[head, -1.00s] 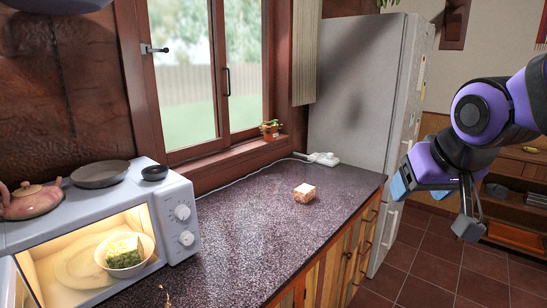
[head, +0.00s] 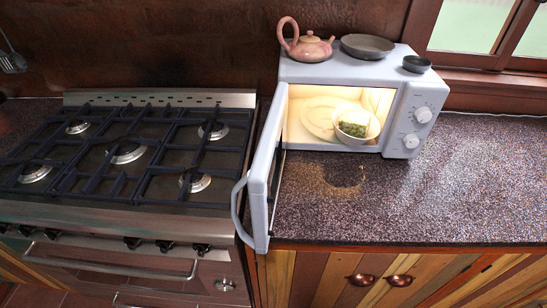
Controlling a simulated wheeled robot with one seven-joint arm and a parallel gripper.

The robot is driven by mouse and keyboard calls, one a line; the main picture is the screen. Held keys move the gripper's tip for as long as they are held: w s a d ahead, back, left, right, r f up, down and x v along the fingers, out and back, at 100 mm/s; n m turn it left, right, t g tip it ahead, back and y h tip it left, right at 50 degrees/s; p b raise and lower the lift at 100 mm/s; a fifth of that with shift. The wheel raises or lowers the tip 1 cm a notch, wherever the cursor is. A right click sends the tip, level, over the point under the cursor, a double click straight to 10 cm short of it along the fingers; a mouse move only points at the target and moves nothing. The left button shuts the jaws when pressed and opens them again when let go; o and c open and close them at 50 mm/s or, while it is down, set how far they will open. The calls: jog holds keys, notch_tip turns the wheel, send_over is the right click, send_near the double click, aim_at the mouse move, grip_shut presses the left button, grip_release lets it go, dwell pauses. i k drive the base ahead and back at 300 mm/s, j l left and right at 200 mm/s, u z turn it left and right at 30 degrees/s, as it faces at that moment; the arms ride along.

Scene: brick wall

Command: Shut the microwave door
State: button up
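The white microwave (head: 402,78) stands on the dark speckled counter, its inside lit yellow. Its door (head: 262,178) is wide open, swung out from the left side toward the counter's front edge. The door's curved handle (head: 237,210) faces left, toward the stove. Inside, a white bowl (head: 366,137) with green and yellow food sits on the right of the glass turntable plate (head: 318,118). My gripper is not in view.
A gas stove (head: 125,165) with black grates is close to the left of the open door. A pink teapot (head: 305,42), a grey pan (head: 368,46) and a small dark bowl (head: 416,64) stand on the microwave. The counter (head: 455,190) in front and to the right is clear.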

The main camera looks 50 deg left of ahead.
aim_at(263, 179)
jog(key=j+u, duration=0.1)
jog(key=u, duration=0.35)
jog(key=j+u, duration=0.1)
jog(key=u, duration=0.85)
jog(key=i+j+u, duration=0.2)
jog(key=j, duration=0.3)
jog(key=k+l, duration=0.2)
jog(key=k+l+u, duration=0.1)
jog(key=l, duration=0.3)
jog(key=k, duration=0.05)
